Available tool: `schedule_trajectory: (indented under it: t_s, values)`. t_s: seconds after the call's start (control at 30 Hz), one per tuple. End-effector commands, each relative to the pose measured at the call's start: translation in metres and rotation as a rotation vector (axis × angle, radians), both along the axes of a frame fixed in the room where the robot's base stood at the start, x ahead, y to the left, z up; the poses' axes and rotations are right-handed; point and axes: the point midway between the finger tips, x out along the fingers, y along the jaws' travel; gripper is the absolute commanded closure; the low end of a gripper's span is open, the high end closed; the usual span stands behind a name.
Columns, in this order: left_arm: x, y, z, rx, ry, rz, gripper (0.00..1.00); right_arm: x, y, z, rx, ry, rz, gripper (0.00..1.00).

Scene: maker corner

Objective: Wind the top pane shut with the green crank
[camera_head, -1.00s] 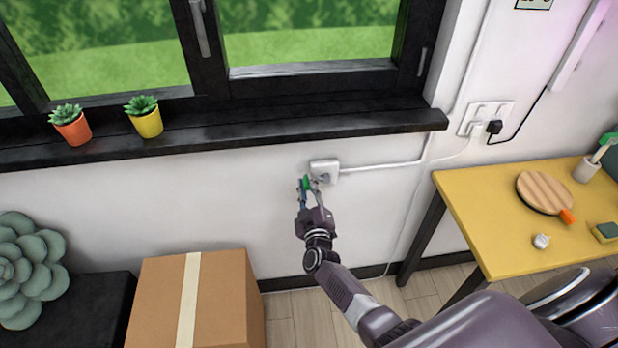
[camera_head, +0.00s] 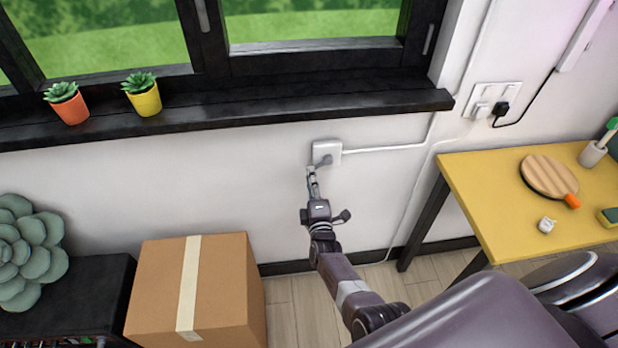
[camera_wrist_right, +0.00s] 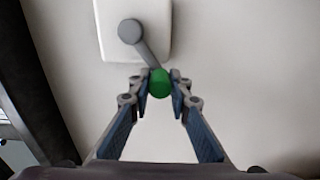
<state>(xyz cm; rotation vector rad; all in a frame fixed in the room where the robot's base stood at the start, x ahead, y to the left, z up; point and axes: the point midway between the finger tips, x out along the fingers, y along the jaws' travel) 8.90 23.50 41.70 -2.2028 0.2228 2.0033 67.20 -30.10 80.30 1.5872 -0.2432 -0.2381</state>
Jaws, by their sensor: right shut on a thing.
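The crank sits on a white wall box (camera_head: 327,152) below the window sill. In the right wrist view the box (camera_wrist_right: 160,14) carries a grey crank arm (camera_wrist_right: 138,38) that slants down to the right to a green knob (camera_wrist_right: 159,83). My right gripper (camera_head: 313,172) is at the crank, and in the wrist view its fingertips (camera_wrist_right: 160,85) are shut on the green knob. In the head view the knob is hidden by the gripper. The window (camera_head: 315,66) shows only its lower part, so the top pane is out of view. My left gripper is not in view.
A black sill (camera_head: 230,122) juts out above the box, holding an orange pot (camera_head: 70,109) and a yellow pot (camera_head: 146,101) with succulents. A cardboard box (camera_head: 226,285) stands below left. A yellow table (camera_head: 480,190) stands to the right.

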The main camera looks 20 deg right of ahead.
Motion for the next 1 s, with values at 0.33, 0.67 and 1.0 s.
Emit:
schedule_trajectory:
  t_s: [0.33, 0.67, 1.0]
  values:
    - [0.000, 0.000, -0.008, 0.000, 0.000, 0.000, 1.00, -0.001, -0.010, -0.006, -0.130, 0.039, -0.007, 1.00]
    - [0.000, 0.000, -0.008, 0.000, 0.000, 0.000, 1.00, -0.001, -0.013, -0.004, -0.155, 0.042, -0.009, 1.00]
    - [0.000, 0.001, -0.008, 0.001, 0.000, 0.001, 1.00, 0.000, -0.014, -0.002, -0.154, 0.037, -0.011, 0.70]
